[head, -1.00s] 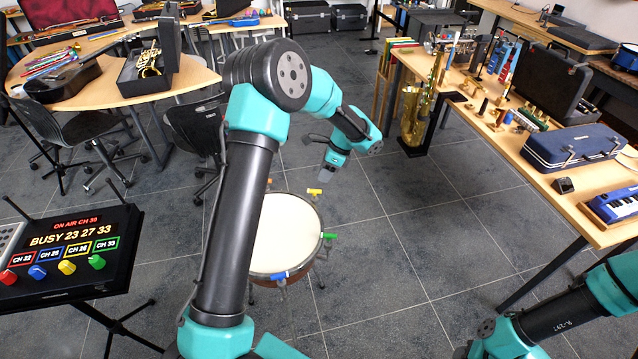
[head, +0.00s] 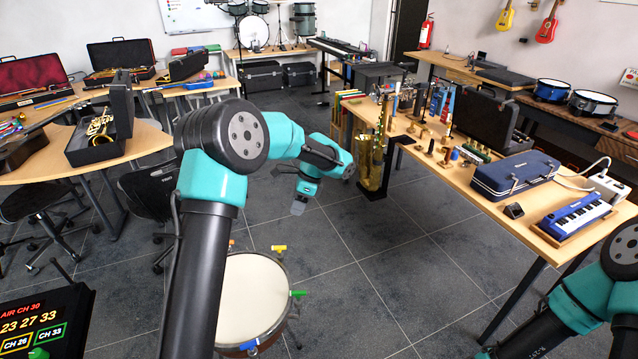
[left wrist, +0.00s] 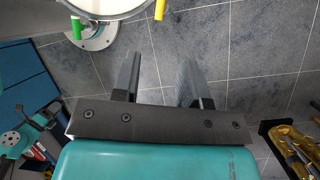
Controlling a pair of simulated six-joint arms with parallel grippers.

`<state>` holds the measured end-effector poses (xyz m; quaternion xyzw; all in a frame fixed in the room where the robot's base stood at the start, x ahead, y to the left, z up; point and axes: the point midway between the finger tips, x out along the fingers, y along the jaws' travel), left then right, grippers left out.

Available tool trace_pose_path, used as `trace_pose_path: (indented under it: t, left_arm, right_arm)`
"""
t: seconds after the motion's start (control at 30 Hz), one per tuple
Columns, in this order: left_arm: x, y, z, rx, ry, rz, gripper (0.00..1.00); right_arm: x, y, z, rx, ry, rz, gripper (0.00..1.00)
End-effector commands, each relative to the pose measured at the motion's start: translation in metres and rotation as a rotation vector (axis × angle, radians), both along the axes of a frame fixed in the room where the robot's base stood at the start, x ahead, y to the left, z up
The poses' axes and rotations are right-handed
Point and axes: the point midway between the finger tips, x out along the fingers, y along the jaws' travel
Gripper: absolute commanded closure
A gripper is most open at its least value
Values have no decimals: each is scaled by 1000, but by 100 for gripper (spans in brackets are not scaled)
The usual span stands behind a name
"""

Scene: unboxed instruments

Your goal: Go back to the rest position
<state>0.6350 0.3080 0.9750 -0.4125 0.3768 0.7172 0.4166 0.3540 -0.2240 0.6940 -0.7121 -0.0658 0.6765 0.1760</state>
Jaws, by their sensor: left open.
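My left arm rises from the bottom of the head view and bends over, with the left gripper (head: 298,207) hanging above the floor just beyond the drum. In the left wrist view the two fingers of the left gripper (left wrist: 158,78) stand apart with only floor tiles between them, so it is open and empty. Part of my right arm shows at the lower right of the head view; its gripper is out of the picture.
A drum (head: 247,300) with coloured pegs stands below my left arm. A saxophone (head: 370,160) stands beside the right table (head: 440,170), which holds a blue case (head: 515,174) and a small keyboard (head: 575,216). The tiled floor (head: 370,290) between is clear.

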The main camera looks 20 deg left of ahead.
Motion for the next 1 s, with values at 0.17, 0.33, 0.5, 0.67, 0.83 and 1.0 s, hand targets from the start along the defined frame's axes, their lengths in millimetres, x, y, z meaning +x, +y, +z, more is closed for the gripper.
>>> trace_pose_path:
  t: [0.17,0.33,0.5,0.67,0.83,1.0]
  left_arm:
    - [-3,3,-10,1,1,0,60]
    - [-10,10,-28,1,3,-1,60]
    - [-18,17,-52,1,3,0,60]
    - [-26,24,-75,0,2,1,60]
    - [-34,32,-99,0,2,1,60]
    - [-42,39,-122,0,1,0,60]
  right_arm:
    - [0,0,0,0,0,0,57]
    - [0,0,0,0,0,0,57]
    - [0,0,0,0,0,0,57]
    - [0,0,0,0,0,0,57]
    - [0,0,0,0,0,0,57]
    - [0,0,0,0,0,0,57]
